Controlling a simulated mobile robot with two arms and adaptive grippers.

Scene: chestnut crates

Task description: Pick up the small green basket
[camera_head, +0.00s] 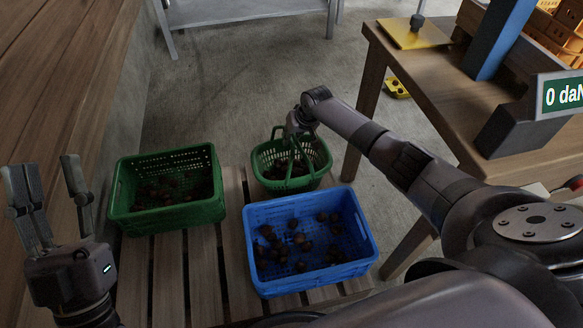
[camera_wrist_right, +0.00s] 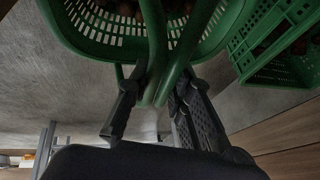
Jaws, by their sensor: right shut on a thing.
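The small green basket (camera_head: 272,158) stands at the back right of the slatted wooden pallet, with chestnuts inside and a looped handle. My right gripper (camera_head: 295,130) is at the basket's far side, by the handle. In the right wrist view the basket (camera_wrist_right: 100,30) fills the top, and my right gripper (camera_wrist_right: 155,95) has its fingers closed around the green handle bars (camera_wrist_right: 156,50). Its fingertips are partly hidden in the head view. My left gripper (camera_head: 55,205) is open and empty at the far left, away from the basket.
A larger green crate (camera_head: 165,219) with chestnuts stands left of the basket. A blue crate (camera_head: 315,275) with chestnuts stands in front of it. A wooden table (camera_head: 400,62) with a scale display (camera_head: 563,95) is at the right. Bare concrete floor lies behind the basket.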

